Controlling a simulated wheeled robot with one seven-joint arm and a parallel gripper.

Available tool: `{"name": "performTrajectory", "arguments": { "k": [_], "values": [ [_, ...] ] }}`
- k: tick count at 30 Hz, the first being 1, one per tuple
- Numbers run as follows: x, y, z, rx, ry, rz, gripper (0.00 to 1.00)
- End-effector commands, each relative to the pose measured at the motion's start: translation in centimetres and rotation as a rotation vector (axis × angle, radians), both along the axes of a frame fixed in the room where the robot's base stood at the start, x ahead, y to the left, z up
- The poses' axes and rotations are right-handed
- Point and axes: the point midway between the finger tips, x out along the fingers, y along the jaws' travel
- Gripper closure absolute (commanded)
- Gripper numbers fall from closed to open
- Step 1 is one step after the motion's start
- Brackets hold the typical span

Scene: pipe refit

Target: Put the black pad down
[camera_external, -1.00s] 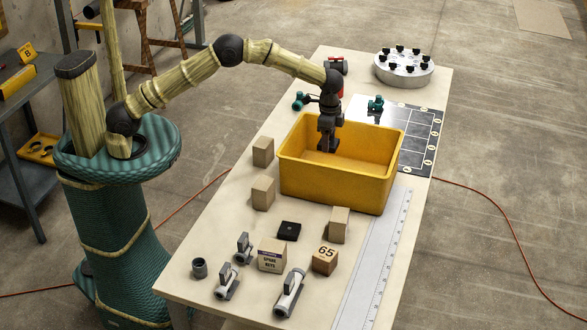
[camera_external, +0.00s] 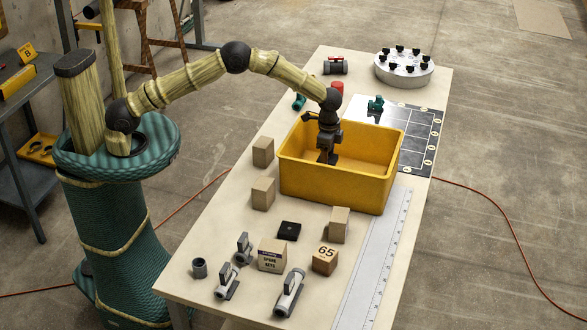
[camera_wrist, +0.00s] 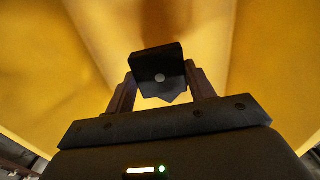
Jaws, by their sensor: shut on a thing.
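In the wrist view my gripper (camera_wrist: 161,84) is shut on a black pad (camera_wrist: 158,62), a dark square piece with a small grey dot. The pad is tilted between the two fingers, with yellow bin walls and floor around it. Whether it touches the bin floor cannot be told. In the external view the held pad cannot be made out clearly. A similar flat black square (camera_external: 289,231) lies on the table in front of the bin.
Wooden blocks (camera_external: 263,193) stand left of and in front of the bin. A spare keys box (camera_external: 272,256), a block marked 65 (camera_external: 325,260) and grey pipe fittings (camera_external: 290,292) are at the near end. A long ruler (camera_external: 374,262) lies along the right edge.

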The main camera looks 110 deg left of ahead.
Motion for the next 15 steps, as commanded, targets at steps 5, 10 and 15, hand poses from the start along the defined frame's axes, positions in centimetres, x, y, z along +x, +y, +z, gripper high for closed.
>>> {"name": "performTrajectory", "arguments": {
  "k": [5,10,15],
  "values": [
    [-0.1,0.0,-0.8,-0.001,0.002,0.0,0.71],
    [0.0,0.0,-3.0,-0.001,0.002,-0.001,0.71],
    [0.0,0.0,-3.7,0.0,0.0,0.0,0.71]
  ]
}}
